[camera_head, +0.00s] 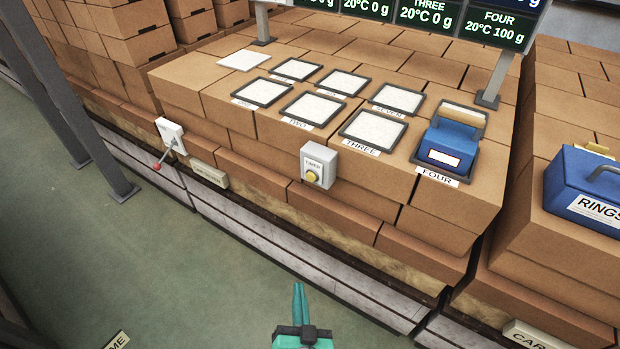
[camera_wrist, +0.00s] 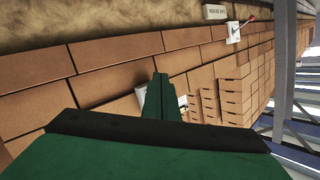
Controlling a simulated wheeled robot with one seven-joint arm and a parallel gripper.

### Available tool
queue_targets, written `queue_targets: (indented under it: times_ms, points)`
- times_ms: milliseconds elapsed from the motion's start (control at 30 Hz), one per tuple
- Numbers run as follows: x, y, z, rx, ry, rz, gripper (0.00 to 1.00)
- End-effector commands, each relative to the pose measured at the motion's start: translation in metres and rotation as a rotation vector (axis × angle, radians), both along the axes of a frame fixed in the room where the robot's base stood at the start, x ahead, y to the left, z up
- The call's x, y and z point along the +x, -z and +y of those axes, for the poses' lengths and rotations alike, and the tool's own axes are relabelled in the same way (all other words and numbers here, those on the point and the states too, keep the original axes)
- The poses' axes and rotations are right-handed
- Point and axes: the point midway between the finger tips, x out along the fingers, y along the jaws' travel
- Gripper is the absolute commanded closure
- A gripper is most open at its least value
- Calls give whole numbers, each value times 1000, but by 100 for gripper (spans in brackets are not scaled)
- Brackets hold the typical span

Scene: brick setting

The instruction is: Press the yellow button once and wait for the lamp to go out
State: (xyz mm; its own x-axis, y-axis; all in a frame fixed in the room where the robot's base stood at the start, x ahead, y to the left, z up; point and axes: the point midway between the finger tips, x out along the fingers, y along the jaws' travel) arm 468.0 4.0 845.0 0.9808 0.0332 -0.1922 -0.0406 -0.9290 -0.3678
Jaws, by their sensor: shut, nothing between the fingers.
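The yellow button (camera_head: 311,177) is on the front of a light grey box (camera_head: 322,158) on the side of the brick-coloured block stack. The box has a small label that I cannot read surely. My gripper (camera_head: 299,286) is teal, shut and empty. In the head view it shows below the button at the bottom edge, apart from it. In the wrist view my gripper (camera_wrist: 160,77) covers most of a pale box (camera_wrist: 141,92), with a bit of yellow beside the fingers. I cannot make out a lit lamp in either view.
A white plate with a red-tipped lever (camera_head: 171,138) is left of the button. Several framed white pads and a blue container (camera_head: 447,149) stand on top under a display (camera_head: 455,18). A blue RINGS box (camera_head: 585,182) is at right. A grey post (camera_head: 80,110) stands left.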

Motion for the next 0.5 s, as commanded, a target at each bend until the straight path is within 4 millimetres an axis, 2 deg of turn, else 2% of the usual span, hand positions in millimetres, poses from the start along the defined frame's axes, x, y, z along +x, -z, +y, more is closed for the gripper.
queue_targets:
  times_ms: [33,300,500]
  points:
    - [22,-9,1,24,-3,-13,100]
    - [115,-53,10,156,-36,-25,100]
    - [165,-90,16,225,-65,-27,100]
